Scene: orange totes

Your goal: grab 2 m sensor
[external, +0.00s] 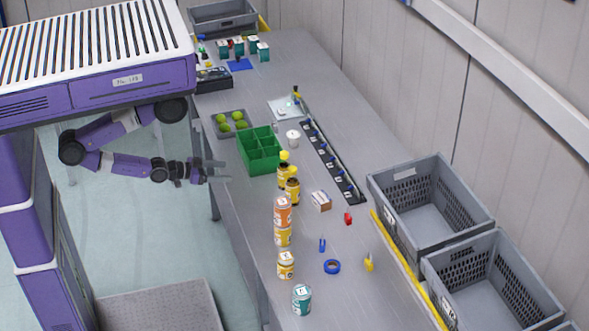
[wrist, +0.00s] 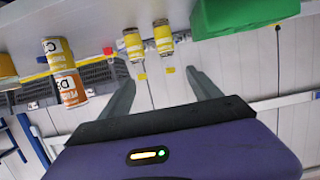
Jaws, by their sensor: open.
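My gripper (external: 220,170) is open and empty at the left edge of the grey table (external: 355,287), beside the green divided bin (external: 243,158). In the wrist view my gripper (wrist: 163,88) has its two fingers wide apart with nothing between them. No thing can be clearly identified as the 2 m sensor, and no such label is readable. Small items lie on the table: a blue one (external: 322,245), a yellow one (external: 369,263), a red one (external: 348,218) and a white-and-brown box (external: 321,201). The black rail (external: 333,165) holds several small blue parts.
Yellow-and-black jars (external: 292,190) stand right of the green bin. An orange can (external: 282,211) sits on a yellow can (external: 282,237), with more cans nearer. Grey crates (external: 402,232) line the right side. A tray of green balls (external: 219,125) is at the left edge.

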